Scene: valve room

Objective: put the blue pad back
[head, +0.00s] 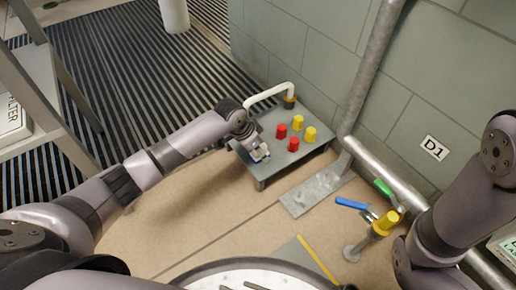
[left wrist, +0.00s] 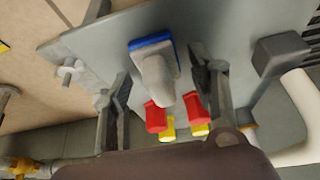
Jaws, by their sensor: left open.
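The blue pad (left wrist: 150,43) has a pale grey grip (left wrist: 157,78) and shows in the left wrist view against the grey table top (left wrist: 95,45). In the head view a small blue and white bit of it (head: 259,156) shows at the left gripper's tips. My left gripper (head: 256,149) is at the table's left end. In the left wrist view its open fingers (left wrist: 162,85) stand on either side of the grip, with gaps. Whether the pad rests on the table cannot be told. My right arm shows at the right, its gripper out of view.
Red knobs (head: 282,131) and yellow knobs (head: 298,122) stand on the small grey table (head: 315,146). A white bent pipe (head: 268,92) rises behind. A valve with a blue lever (head: 351,203) and a yellow cap (head: 390,217) stands right. Floor left of the table is clear.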

